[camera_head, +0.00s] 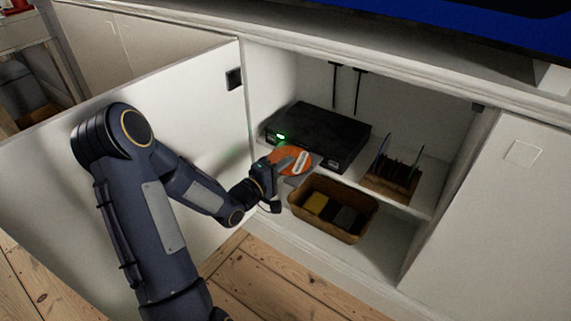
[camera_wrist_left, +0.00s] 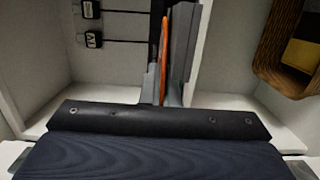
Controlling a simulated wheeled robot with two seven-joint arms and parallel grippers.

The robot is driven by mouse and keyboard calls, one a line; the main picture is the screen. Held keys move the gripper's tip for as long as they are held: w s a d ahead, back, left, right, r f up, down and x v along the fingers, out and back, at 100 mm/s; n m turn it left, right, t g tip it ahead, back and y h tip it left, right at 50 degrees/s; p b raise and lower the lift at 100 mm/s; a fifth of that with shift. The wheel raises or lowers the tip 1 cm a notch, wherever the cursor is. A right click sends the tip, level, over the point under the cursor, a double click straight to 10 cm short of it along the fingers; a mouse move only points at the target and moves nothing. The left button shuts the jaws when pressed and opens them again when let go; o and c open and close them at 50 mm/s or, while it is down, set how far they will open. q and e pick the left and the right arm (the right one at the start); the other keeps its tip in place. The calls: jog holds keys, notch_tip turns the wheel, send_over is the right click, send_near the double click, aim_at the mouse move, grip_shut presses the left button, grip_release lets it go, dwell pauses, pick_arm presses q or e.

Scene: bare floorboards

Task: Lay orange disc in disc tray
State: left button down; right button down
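The orange disc (camera_head: 303,160) with a pale label is held tilted in front of the black player (camera_head: 325,127), which stands on the cabinet shelf with a green light on its front. My left gripper (camera_head: 287,164) is shut on the disc. In the left wrist view the orange disc (camera_wrist_left: 164,45) shows edge-on between the grey fingers of my left gripper (camera_wrist_left: 161,88). A grey flat piece (camera_head: 297,181), seemingly the disc tray, shows just below the disc in the head view. The gap between disc and tray cannot be judged. My right gripper is not in view.
A wicker basket (camera_head: 350,233) with several cases sits on the lower level. A wooden rack (camera_head: 388,187) stands right of the player. Cables hang behind. A closed door (camera_head: 500,205) is at right.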

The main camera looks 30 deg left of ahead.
pick_arm(q)
jog(key=shift+s+a+f, duration=0.1)
jog(key=shift+s+f, duration=0.05)
jog(key=shift+f, duration=0.4)
jog(key=c, duration=2)
grip_release()
jog(key=shift+o, duration=0.2)
jog(key=shift+s+f+b, duration=0.1)
jog(key=shift+f+b, duration=0.2)
jog(key=shift+f, duration=0.1)
jog(key=shift+s+f, duration=0.1)
jog(key=shift+s, duration=0.45)
jog(key=o, duration=0.4)
jog(key=v, duration=0.5)
jog(key=shift+s+r+p, duration=0.15)
jog(key=shift+r+p, duration=0.15)
jog(key=shift+p, duration=0.05)
jog(key=shift+o, duration=0.2)
jog(key=shift+s+d+r, duration=0.15)
jog(key=shift+s+d, duration=0.05)
jog(key=shift+s, duration=0.45)
